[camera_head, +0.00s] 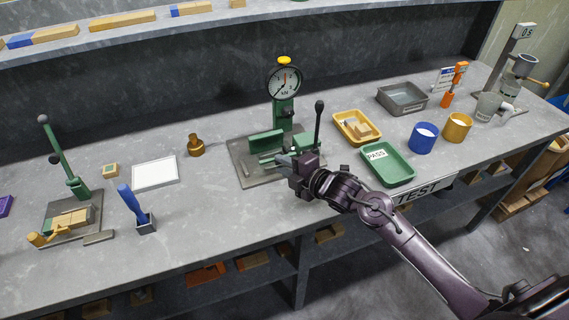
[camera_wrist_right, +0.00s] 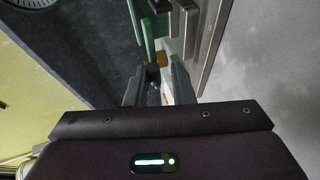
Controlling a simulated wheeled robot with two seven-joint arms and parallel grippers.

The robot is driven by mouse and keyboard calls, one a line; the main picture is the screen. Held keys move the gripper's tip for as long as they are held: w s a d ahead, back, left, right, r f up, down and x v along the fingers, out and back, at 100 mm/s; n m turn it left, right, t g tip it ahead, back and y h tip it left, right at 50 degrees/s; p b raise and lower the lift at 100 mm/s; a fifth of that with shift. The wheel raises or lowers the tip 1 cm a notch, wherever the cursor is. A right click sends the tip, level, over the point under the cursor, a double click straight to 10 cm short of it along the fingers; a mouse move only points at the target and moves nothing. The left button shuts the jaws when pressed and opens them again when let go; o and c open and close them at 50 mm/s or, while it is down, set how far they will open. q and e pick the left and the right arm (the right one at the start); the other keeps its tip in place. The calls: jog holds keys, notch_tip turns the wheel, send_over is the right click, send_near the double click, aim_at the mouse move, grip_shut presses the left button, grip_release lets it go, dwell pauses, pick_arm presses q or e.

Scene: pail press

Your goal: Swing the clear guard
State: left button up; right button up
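The green press (camera_head: 282,110) stands on a grey base plate (camera_head: 250,178) at the middle of the bench, with a round dial gauge (camera_head: 284,80) on top and a black-knobbed lever (camera_head: 318,125) at its right. Low green parts (camera_head: 265,143) sit on the plate. I cannot clearly make out the clear guard. My left gripper is not in view.
To the right are a yellow tray (camera_head: 344,118) with wooden blocks, a green PASS tray (camera_head: 400,168), a grey tray (camera_head: 402,93) and blue and yellow cups. To the left are a brass weight (camera_head: 196,147), a white panel (camera_head: 155,173) and a green lever fixture (camera_head: 62,160).

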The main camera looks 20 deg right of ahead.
jog(key=shift+o, duration=1)
jog(key=b+v, duration=0.1)
jog(key=v, duration=0.5)
jog(key=shift+s+d, duration=0.15)
jog(key=shift+s, duration=0.1)
jog(key=shift+s+d+r, duration=0.2)
jog(key=shift+s+r, duration=0.1)
jog(key=shift+s, duration=0.2)
